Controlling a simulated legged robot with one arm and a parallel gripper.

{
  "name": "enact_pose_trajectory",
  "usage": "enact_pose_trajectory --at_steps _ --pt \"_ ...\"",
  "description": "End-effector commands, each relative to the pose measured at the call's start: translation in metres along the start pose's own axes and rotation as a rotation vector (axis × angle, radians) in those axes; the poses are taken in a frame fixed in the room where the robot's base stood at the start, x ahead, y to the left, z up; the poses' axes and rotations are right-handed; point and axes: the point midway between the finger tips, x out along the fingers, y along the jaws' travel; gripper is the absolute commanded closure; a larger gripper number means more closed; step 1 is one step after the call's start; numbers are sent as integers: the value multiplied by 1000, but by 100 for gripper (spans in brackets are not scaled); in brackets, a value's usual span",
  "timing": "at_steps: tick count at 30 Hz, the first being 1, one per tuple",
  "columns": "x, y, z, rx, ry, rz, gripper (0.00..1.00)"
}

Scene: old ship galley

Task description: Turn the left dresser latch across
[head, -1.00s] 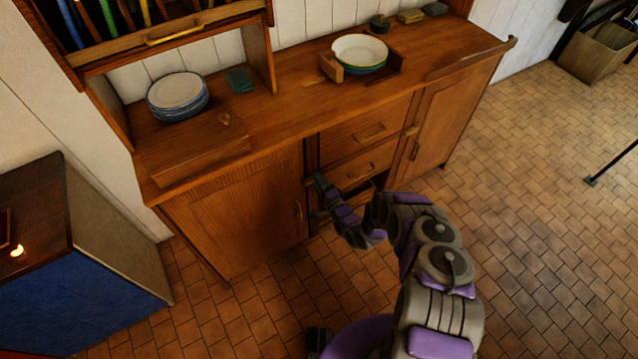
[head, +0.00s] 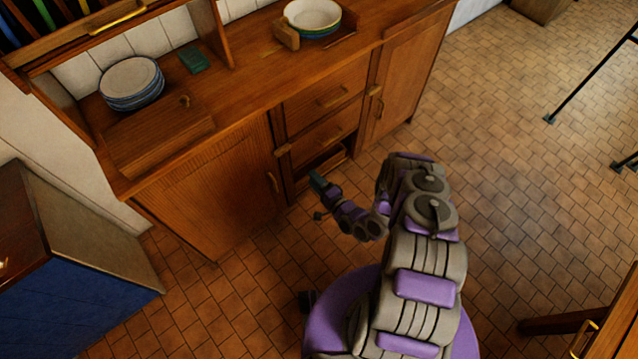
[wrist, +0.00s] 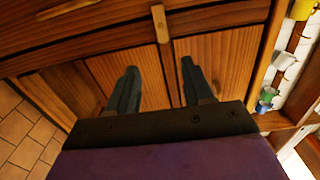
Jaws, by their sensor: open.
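The left dresser latch (head: 283,150) is a small wooden bar on the upright between the left door (head: 215,190) and the drawers. The left door looks shut.
The right latch (head: 374,90) sits beside the right door (head: 408,75). Stacked plates (head: 132,82) and a bowl (head: 312,17) stand on the dresser top. A blue-sided cabinet (head: 75,260) is at left, wooden furniture (head: 600,325) at lower right.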

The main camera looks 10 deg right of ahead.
Motion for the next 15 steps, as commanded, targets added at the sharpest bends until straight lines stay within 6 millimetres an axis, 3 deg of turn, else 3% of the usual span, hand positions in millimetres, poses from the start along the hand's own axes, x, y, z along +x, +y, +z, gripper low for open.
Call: enact_pose_trajectory --at_steps 6,15 --pt "-18 0 -1 -1 1 0 49" --pt "-20 0 -1 -2 0 -1 49"
